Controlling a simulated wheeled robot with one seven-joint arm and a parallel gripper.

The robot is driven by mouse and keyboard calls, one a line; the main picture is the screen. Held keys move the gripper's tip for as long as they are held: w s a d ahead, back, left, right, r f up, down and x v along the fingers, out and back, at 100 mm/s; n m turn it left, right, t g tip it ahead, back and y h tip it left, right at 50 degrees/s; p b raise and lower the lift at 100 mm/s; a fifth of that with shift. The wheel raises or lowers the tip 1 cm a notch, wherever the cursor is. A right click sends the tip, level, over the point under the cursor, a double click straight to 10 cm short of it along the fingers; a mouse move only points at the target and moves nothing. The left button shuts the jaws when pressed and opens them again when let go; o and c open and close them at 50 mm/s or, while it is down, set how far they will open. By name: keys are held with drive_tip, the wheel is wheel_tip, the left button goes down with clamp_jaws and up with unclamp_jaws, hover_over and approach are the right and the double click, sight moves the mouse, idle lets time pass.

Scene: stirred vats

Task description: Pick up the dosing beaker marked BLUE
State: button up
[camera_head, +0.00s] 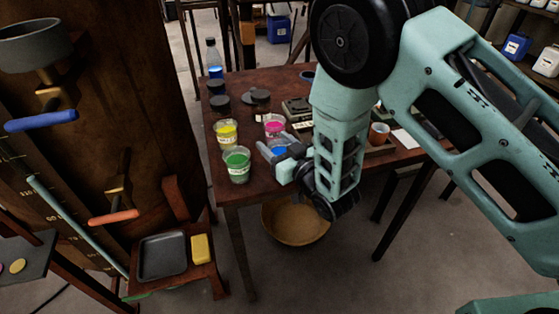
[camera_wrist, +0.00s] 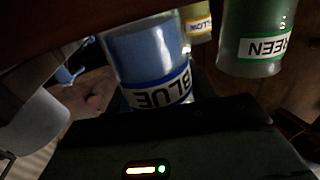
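The dosing beaker marked BLUE (camera_head: 280,150) stands near the table's front edge, a blue fill showing in it and partly hidden by my gripper. In the wrist view the BLUE beaker (camera_wrist: 150,55) is close, its label upside down. My gripper (camera_head: 280,149) is at the beaker, a grey finger on its left-front side and another part behind to the right. Whether the fingers touch the beaker cannot be told. The GREEN beaker (camera_head: 237,165) stands to the left; it also shows in the wrist view (camera_wrist: 256,40).
A yellow beaker (camera_head: 227,133) and a pink beaker (camera_head: 274,124) stand close behind on the table (camera_head: 228,187). An orange cup (camera_head: 379,133) is right of my arm. A bowl (camera_head: 296,220) is below the table's front edge. Dark discs and a bottle (camera_head: 214,58) are farther back.

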drive_tip(key=c, duration=0.5)
drive_tip(key=shift+r, duration=0.15)
